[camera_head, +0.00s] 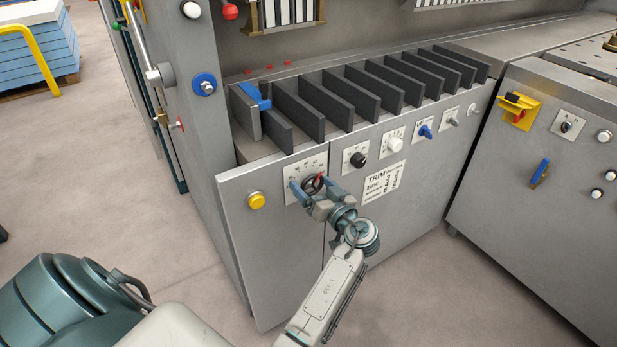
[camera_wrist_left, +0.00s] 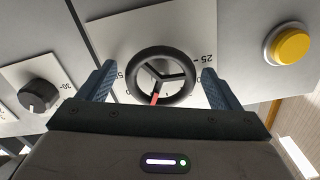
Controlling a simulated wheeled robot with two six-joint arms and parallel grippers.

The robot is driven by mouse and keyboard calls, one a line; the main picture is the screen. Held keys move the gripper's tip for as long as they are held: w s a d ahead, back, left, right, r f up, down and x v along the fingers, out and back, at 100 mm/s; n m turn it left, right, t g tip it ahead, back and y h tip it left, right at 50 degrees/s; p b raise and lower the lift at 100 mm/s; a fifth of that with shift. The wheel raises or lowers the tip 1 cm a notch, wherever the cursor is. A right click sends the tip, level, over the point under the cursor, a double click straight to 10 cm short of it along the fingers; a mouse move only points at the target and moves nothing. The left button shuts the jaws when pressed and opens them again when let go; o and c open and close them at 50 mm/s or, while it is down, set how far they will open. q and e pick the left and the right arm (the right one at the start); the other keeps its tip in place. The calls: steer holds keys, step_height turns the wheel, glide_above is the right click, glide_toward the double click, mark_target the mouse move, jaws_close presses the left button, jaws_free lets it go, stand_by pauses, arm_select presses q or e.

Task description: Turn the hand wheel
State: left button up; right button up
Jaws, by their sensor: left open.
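The hand wheel (camera_head: 312,181) is a small dark three-spoke ring on a white scale plate, on the cabinet's front at the left. In the left wrist view the hand wheel (camera_wrist_left: 161,76) faces me, with one red-marked spoke pointing toward the gripper's body. Printed scale numbers show around it, partly hidden. My left gripper (camera_head: 311,187) is open in front of the plate. In the left wrist view my left gripper (camera_wrist_left: 158,72) has one blue finger on each side of the wheel, with small gaps to the rim; contact is not visible. My right gripper is not in view.
A yellow button (camera_head: 257,201) sits left of the wheel. A black knob (camera_head: 357,160), a white knob (camera_head: 391,145) and a blue switch (camera_head: 425,132) are to its right. Dark upright dividers (camera_head: 350,97) line the cabinet's top. Floor (camera_head: 185,235) is clear to the left.

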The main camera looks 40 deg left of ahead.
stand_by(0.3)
arm_select(q)
steer(key=c, duration=1)
